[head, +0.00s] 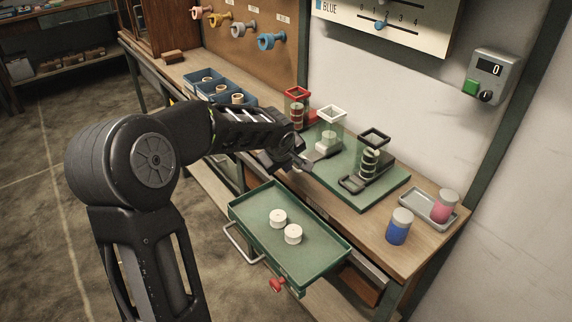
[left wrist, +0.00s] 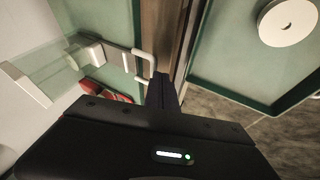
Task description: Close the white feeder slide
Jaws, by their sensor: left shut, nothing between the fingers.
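The white feeder (head: 332,116) is a clear box with a white top frame, standing between the red and black feeders on the green board. Its white slide (head: 324,150) sticks out from its base toward the front of the bench. In the left wrist view the white slide (left wrist: 112,56) ends in a white loop handle (left wrist: 146,66). My left gripper (head: 303,165) is shut and empty, low over the front edge of the board. In the left wrist view its fingertips (left wrist: 162,84) are close beside the handle; whether they touch it I cannot tell. My right gripper is out of view.
The red feeder (head: 296,96) is left of the white one, the black feeder (head: 373,140) right. A green drawer tray (head: 325,255) with two white rolls sticks out below the bench front. Blue bins (head: 243,108) stand at the left; a blue jar (head: 399,228) stands at the right.

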